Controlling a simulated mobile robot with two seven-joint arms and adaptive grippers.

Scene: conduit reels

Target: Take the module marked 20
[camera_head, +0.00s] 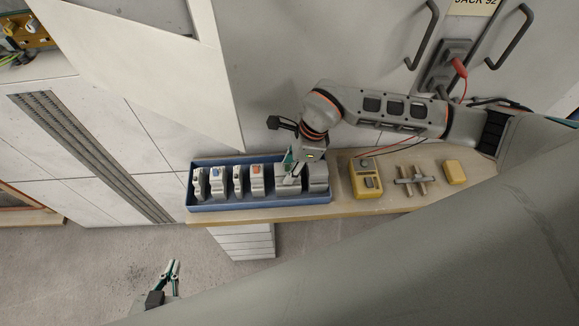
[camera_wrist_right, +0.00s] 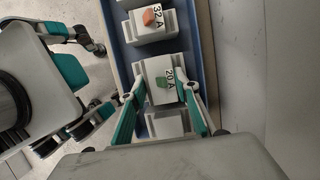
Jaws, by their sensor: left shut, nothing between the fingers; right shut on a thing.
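The module marked 20 A (camera_wrist_right: 151,70) is a pale grey block with a green part on top, in the blue tray. My right gripper (camera_wrist_right: 161,98) has its teal fingers on either side of this module and is shut on it. In the head view the right gripper (camera_head: 291,174) reaches down into the right part of the tray and partly hides the module (camera_head: 284,184). The module looks to be still in the tray. My left gripper (camera_head: 174,264) is shut and empty, low at the left over the floor, away from the tray.
The blue tray (camera_head: 240,204) on a wooden shelf (camera_head: 345,207) holds several other modules, including one marked 32 A (camera_wrist_right: 150,24) with an orange part. A cabinet wall stands behind.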

